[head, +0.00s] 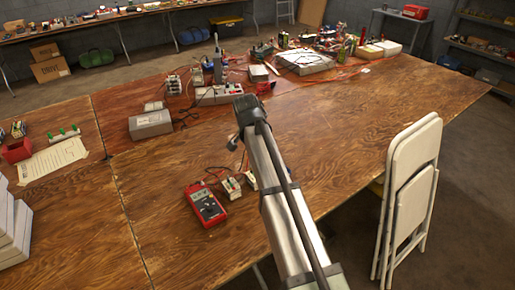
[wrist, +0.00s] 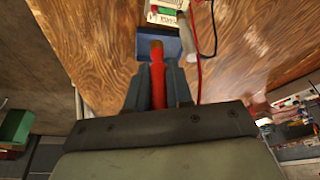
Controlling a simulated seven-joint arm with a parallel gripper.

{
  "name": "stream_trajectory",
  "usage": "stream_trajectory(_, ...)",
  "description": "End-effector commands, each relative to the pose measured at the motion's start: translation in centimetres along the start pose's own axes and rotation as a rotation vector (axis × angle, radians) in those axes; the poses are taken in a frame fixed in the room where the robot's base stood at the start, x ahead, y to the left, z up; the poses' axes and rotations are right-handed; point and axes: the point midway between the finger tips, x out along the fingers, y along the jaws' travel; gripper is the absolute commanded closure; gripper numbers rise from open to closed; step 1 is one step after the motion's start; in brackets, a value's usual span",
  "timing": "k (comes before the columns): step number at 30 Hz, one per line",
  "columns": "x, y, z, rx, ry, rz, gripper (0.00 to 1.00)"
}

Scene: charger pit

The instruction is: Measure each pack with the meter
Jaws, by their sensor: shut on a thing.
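My gripper (wrist: 158,72) is shut on a red probe (wrist: 158,84) in the wrist view. The probe's tip end lies over a blue block with a brownish top (wrist: 174,46); I cannot tell whether they touch. A pale pack with a green patch (wrist: 168,5) is just beyond, at the top edge, with a black and a red lead beside it. In the head view the red meter (head: 207,205) lies on the table, with small white packs (head: 230,187) (head: 251,180) to its right. My arm hides part of that area, and the fingers do not show there.
The wooden table (head: 340,130) is clear to the right of my arm. A grey box (head: 150,124), a power strip (head: 218,95) and cluttered electronics stand at the back. A paper sheet (head: 52,158) and red box (head: 16,150) lie left. A folded chair (head: 412,190) stands at right.

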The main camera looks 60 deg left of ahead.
Motion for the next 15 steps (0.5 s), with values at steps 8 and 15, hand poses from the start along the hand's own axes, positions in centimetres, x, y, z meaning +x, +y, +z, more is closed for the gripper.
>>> stream_trajectory(8,1.0,0.0,0.3,-0.006,-0.001,0.002,1.0)
stream_trajectory(15,2.8,0.0,0.9,-0.005,0.0,0.001,1.0)
